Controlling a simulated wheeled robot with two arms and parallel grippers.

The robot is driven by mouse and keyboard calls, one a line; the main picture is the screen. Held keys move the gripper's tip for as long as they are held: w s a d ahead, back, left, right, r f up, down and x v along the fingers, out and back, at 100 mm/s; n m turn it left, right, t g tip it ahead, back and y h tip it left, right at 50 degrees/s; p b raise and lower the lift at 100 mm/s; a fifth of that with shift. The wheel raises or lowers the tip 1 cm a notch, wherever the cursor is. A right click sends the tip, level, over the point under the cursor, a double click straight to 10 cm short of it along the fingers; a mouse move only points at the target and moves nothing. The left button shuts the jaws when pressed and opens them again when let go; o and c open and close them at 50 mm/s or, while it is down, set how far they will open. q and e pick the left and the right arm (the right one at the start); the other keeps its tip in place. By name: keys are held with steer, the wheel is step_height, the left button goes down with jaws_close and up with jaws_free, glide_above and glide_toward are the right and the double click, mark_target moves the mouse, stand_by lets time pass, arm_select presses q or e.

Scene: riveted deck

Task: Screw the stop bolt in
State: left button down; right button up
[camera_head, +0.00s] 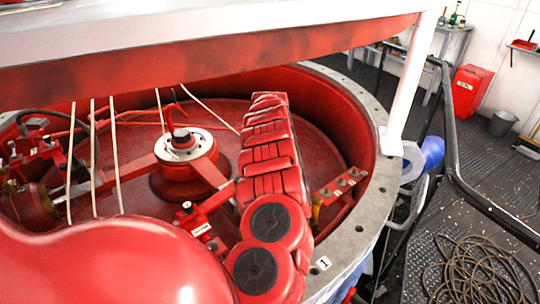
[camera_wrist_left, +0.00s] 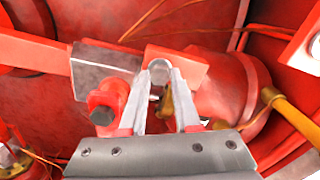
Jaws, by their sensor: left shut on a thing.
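In the left wrist view my left gripper (camera_wrist_left: 160,84) has its two silver fingers closing in on a small grey round-headed piece, which looks like the stop bolt (camera_wrist_left: 158,70). The bolt's head shows between the fingertips; its shank and any thread are hidden. Directly behind it is a red block (camera_wrist_left: 194,66) with a worn, greyish face beside it. I cannot tell whether the bolt sits in a hole. In the head view I cannot make out the left gripper or the bolt. My right gripper is in neither view.
A red round drum with a grey bolted rim (camera_head: 356,112) surrounds a central hub (camera_head: 185,146). Pale cords hang across its left side. In the wrist view a red cylinder (camera_wrist_left: 236,95) and a yellow handle (camera_wrist_left: 295,116) stand close on the right. Coiled cable (camera_head: 478,270) lies on the deck.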

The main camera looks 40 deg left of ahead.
arm_select(q)
steer(key=m, duration=0.4)
steer(key=shift+w+r+m, duration=0.1)
steer(key=shift+m, duration=0.2)
steer(key=m, duration=0.3)
steer(key=shift+a+m, duration=0.1)
steer(key=shift+m, duration=0.3)
steer(key=m, duration=0.7)
steer(key=shift+r, duration=0.1)
steer(key=m, duration=0.3)
steer(key=shift+w+m, duration=0.1)
steer(key=shift+m, duration=0.3)
steer(key=m, duration=0.6)
steer(key=shift+r+m, duration=0.1)
steer(key=shift+m, duration=0.3)
steer(key=shift+m+p, duration=0.7)
steer(key=shift+m, duration=0.5)
